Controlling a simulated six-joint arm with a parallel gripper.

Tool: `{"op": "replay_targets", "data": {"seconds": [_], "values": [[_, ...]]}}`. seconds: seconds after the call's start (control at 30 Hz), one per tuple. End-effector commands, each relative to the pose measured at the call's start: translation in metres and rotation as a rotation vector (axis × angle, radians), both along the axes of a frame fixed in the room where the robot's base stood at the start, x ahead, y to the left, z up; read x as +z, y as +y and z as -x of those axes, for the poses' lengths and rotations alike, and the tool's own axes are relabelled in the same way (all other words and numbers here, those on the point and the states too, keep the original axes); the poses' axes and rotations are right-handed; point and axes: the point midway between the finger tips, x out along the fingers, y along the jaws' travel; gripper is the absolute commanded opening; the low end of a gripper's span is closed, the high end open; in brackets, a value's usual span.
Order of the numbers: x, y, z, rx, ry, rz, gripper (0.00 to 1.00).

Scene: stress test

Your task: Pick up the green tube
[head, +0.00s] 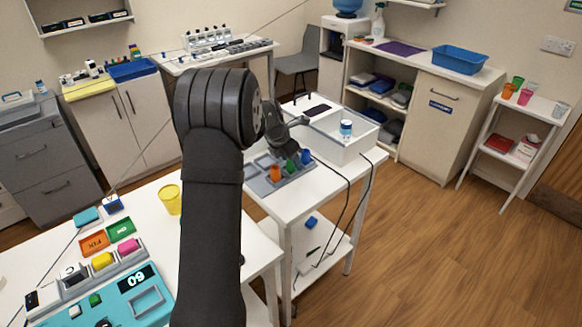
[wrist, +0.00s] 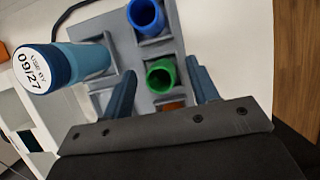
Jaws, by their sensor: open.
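The green tube (head: 291,166) stands upright in a grey rack (head: 262,186), between an orange tube (head: 276,173) and a blue tube (head: 305,157). In the wrist view, I look down into the open top of the green tube (wrist: 161,76). My gripper (head: 284,150) is above the rack. In the wrist view, my gripper (wrist: 160,70) is open, with one finger on each side of the green tube in the picture. I cannot tell how far the fingertips are above it. The orange tube (wrist: 172,106) is mostly hidden behind my gripper's body.
The blue tube (wrist: 146,17) is close beyond the green one. Black cables (head: 345,205) hang over the table edge.

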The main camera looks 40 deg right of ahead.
Motion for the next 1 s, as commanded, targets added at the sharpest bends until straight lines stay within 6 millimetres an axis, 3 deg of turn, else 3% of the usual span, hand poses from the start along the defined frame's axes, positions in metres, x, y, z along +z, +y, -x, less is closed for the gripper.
{"op": "replay_targets", "data": {"seconds": [0.27, 0.5, 1.0], "values": [[-0.0044, -0.0024, -0.0001, 0.000, -0.001, 0.001, 0.52], [-0.0044, -0.0022, 0.0000, 0.000, -0.001, 0.001, 0.07], [0.0035, -0.0025, -0.0002, 0.000, -0.001, 0.002, 0.06]]}}
